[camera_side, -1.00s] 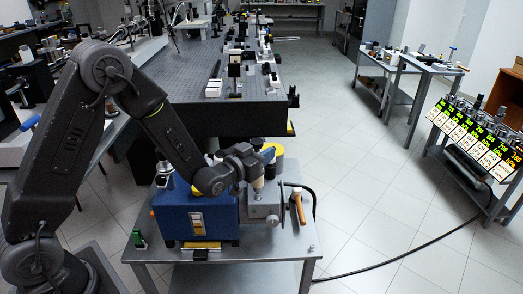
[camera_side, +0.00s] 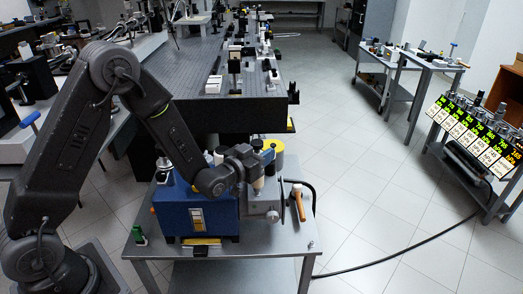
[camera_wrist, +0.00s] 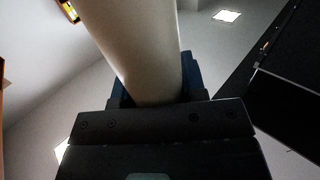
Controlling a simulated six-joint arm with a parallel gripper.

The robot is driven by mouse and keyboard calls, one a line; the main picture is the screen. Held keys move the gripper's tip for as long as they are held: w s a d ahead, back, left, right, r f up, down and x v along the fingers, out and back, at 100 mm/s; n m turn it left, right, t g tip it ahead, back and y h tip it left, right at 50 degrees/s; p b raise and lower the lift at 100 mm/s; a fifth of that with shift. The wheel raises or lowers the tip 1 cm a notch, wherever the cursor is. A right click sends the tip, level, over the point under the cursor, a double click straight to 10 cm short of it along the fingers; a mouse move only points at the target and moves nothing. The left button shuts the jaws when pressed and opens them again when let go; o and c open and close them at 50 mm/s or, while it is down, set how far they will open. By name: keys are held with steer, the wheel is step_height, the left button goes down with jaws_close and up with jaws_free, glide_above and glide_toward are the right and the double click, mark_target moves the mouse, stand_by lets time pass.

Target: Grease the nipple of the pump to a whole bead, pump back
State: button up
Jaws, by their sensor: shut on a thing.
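The pump is a blue box (camera_side: 182,213) with a grey metal block (camera_side: 262,207) at its right side, standing on a grey trolley. The nipple is too small to make out. My gripper (camera_side: 258,168) is above the grey block, partly hidden by my wrist. In the wrist view a thick pale cylinder (camera_wrist: 140,45) rises between the dark jaws, and the gripper is shut on it. The cylinder's pale lower part also shows in the side view (camera_side: 258,183), just above the grey block. I cannot tell whether its tip touches anything, nor see any grease bead.
A wooden-handled tool (camera_side: 298,203) is at the trolley's right side. A small green item (camera_side: 139,235) stands at its front left. A yellow-topped round part (camera_side: 273,150) is behind my gripper. The optical table (camera_side: 205,88) is behind, and a cable (camera_side: 410,255) crosses the floor.

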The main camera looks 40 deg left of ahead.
steer(key=shift+f, duration=0.4)
jaws_close()
steer(key=shift+f, duration=0.3)
steer(key=o, duration=1.3)
jaws_free()
step_height(320, 180, up, 14)
steer(key=w+d, duration=0.4)
steer(key=d, duration=0.4)
steer(key=w+d, duration=0.5)
steer(key=d, duration=0.2)
steer(key=shift+s+d+f, duration=0.1)
steer(key=shift+d+f, duration=0.1)
steer(key=shift+f, duration=7.05)
steer(key=shift+s+d+f, duration=0.1)
steer(key=shift+d+f, duration=0.05)
steer(key=shift+f, duration=7.05)
